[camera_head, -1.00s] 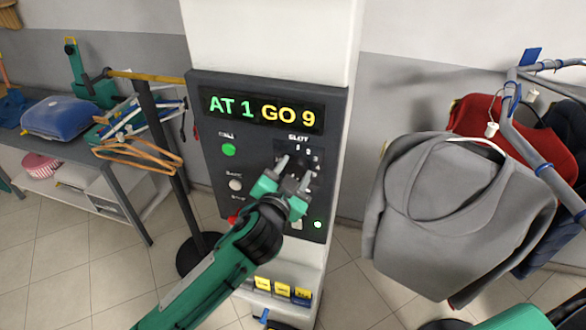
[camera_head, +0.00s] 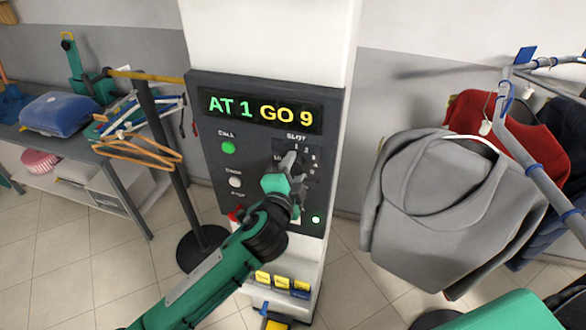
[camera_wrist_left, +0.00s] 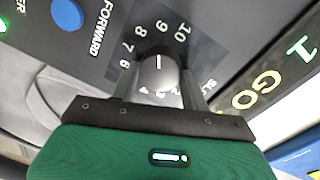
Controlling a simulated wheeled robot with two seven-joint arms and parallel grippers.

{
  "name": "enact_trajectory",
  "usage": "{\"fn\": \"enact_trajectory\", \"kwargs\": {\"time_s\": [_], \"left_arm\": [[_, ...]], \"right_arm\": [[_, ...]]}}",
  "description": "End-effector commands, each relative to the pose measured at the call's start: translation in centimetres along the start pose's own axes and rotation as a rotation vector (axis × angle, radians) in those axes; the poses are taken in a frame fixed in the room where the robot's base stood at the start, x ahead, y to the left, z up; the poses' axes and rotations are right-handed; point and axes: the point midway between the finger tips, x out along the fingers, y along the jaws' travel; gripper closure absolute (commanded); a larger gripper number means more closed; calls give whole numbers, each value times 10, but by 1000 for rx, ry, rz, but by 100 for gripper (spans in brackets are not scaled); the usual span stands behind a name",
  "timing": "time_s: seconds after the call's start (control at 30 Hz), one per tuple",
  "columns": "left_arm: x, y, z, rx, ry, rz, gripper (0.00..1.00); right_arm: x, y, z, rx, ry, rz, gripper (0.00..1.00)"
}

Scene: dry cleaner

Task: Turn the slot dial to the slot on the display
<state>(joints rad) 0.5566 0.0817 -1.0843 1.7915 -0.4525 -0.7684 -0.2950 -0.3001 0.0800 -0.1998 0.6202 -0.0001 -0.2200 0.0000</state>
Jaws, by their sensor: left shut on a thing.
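The display (camera_head: 259,110) on the dark control panel (camera_head: 212,172) reads "AT 1 GO 9". My left gripper (camera_head: 287,160) is at the slot dial, under the label "SLOT", and hides most of it in the head view. In the left wrist view the grey dial (camera_wrist_left: 158,72) sits between the two fingers of my left gripper (camera_wrist_left: 160,85), which is shut on it. A white line on the dial points up in that view, near the 9. Numbers ring the dial. My right gripper is not in view.
A green button (camera_head: 228,147), a white button (camera_head: 235,182) and a red control (camera_head: 236,212) lie left of the dial. A blue FORWARD button (camera_wrist_left: 67,14) shows in the wrist view. A grey hoodie (camera_head: 440,200) hangs on a rail at right.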

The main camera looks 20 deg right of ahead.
Motion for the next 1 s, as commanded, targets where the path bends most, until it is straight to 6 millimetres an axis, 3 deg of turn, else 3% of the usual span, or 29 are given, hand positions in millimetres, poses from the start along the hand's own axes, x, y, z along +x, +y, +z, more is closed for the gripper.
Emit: {"fn": "enact_trajectory", "kwargs": {"time_s": [0.57,0.6,0.7,1.0], "left_arm": [[0,2,0,32,-3,2,77],[0,2,0,32,-3,2,48],[0,2,0,31,-3,2,33],[-1,1,0,31,-2,0,33]], "right_arm": [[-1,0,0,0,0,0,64],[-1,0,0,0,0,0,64],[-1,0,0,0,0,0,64],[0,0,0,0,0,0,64]]}}
